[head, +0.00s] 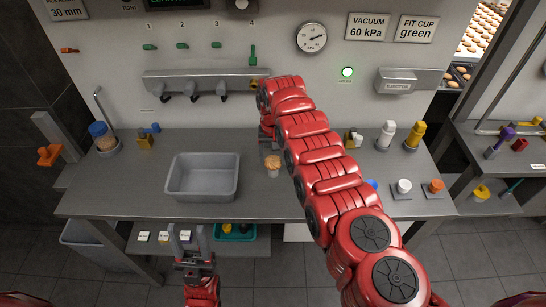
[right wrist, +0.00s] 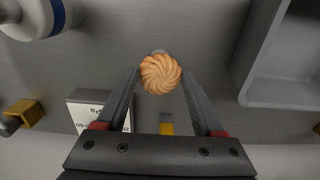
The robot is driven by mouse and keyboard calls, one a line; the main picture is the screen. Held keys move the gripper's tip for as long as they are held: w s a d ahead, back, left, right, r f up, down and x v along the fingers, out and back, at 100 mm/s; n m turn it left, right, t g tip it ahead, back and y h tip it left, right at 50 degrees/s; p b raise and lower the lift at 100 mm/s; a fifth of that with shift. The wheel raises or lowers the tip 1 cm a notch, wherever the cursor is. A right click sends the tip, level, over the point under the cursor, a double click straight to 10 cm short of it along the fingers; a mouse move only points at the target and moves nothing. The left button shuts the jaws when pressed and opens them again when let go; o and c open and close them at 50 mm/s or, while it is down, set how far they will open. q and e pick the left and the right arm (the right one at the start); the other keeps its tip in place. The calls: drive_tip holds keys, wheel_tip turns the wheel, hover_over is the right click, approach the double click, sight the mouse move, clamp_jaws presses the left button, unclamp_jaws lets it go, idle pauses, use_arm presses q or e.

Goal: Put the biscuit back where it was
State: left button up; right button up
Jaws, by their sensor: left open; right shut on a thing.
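The biscuit (head: 272,162) is round, golden and swirled. In the head view it shows over the grey worktop, right of the grey bin (head: 203,190). In the right wrist view the biscuit (right wrist: 160,74) sits between the fingertips of my right gripper (right wrist: 160,80), which is shut on it. In the head view my right arm partly hides that gripper (head: 268,140). Whether the biscuit touches the worktop I cannot tell. My left gripper (head: 188,240) is open and empty, low in front of the worktop's front edge.
White (head: 387,135) and yellow (head: 414,135) bottles stand at the right, with small white (head: 403,187) and orange (head: 436,187) pieces in front. A jar (head: 102,136) stands at the left. A rail with hooks (head: 205,82) is on the wall. The front middle worktop is clear.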

sight(273, 160)
drive_tip(key=shift+f, duration=0.2)
drive_tip(key=o, duration=0.8)
drive_tip(key=shift+r, duration=0.1)
drive_tip(key=shift+r+p, duration=0.3)
drive_tip(key=shift+r, duration=0.35)
wheel_tip(273, 160, up, 2)
drive_tip(key=shift+r+p, duration=0.2)
drive_tip(key=shift+p, duration=0.25)
wheel_tip(273, 160, up, 9)
drive_tip(key=b, duration=0.1)
drive_tip(key=shift+f+b, duration=0.2)
drive_tip(key=shift+b, duration=0.2)
